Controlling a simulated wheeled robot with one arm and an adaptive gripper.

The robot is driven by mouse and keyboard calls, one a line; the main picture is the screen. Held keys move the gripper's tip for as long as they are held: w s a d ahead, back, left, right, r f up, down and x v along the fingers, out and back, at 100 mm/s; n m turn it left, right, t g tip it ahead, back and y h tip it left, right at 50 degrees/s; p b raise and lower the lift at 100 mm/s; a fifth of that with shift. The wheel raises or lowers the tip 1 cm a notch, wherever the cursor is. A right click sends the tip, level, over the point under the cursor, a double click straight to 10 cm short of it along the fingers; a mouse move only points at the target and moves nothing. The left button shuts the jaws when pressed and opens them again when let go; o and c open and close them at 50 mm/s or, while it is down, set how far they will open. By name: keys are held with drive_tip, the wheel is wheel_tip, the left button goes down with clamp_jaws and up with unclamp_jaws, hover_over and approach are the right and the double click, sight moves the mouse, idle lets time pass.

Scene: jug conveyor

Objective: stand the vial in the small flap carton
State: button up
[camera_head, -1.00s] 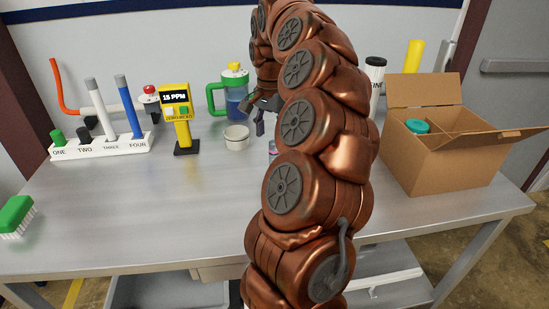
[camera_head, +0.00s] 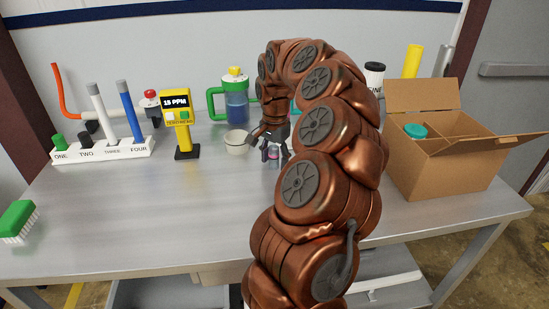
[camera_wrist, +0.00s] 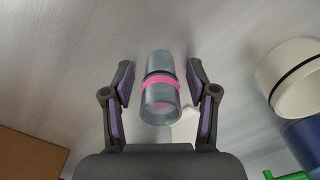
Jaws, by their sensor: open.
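The vial (camera_wrist: 160,90) is a clear tube with a pink band and a dark ring. In the wrist view it lies between the two open fingers of my gripper (camera_wrist: 160,95), with a gap on each side. In the head view my gripper (camera_head: 275,153) points down at the table just over the vial (camera_head: 273,155), which is mostly hidden by the fingers. The small flap carton (camera_head: 440,170) stands open at the right of the table, its flaps raised. A teal-capped item (camera_head: 415,131) is inside one compartment, and a divider shows.
A white cup (camera_head: 237,142) stands just left of my gripper, with a green-handled jug (camera_head: 236,105) behind it. A yellow meter (camera_head: 180,120), a numbered rack (camera_head: 103,150) and a green brush (camera_head: 17,222) are further left. The front middle of the table is clear.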

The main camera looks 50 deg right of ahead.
drive_tip(key=shift+c, duration=0.4)
clamp_jaws()
